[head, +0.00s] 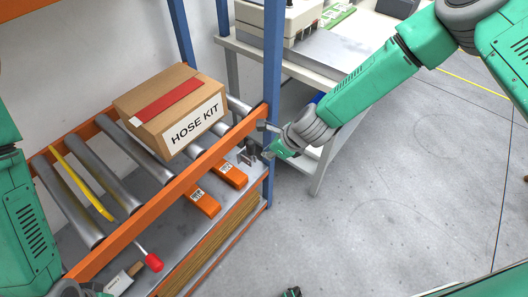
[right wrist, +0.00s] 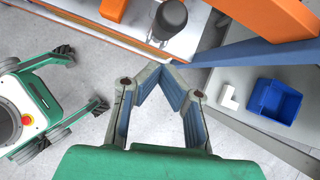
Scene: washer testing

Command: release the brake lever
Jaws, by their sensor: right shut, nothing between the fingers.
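A lever with a red knob (head: 153,262) on a thin pale rod sticks out below the front orange rail of the roller rack; I take it as the brake lever. My right gripper (head: 264,144) is at the rack's right end, well away from the red knob. In the right wrist view its fingers (right wrist: 160,70) meet at the tips, with nothing between them. My left arm comes in at the left edge; only a part of the left gripper (head: 88,289) shows at the bottom left, near the lever, and its fingers are unclear.
A HOSE KIT box (head: 175,105) sits on the rollers (head: 108,162), left of a blue post (head: 271,75). A yellow bar (head: 82,183) lies across the rollers. Orange items (head: 202,201) lie on the lower shelf. A blue bin (right wrist: 275,102) stands at right. The floor (head: 400,180) is open.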

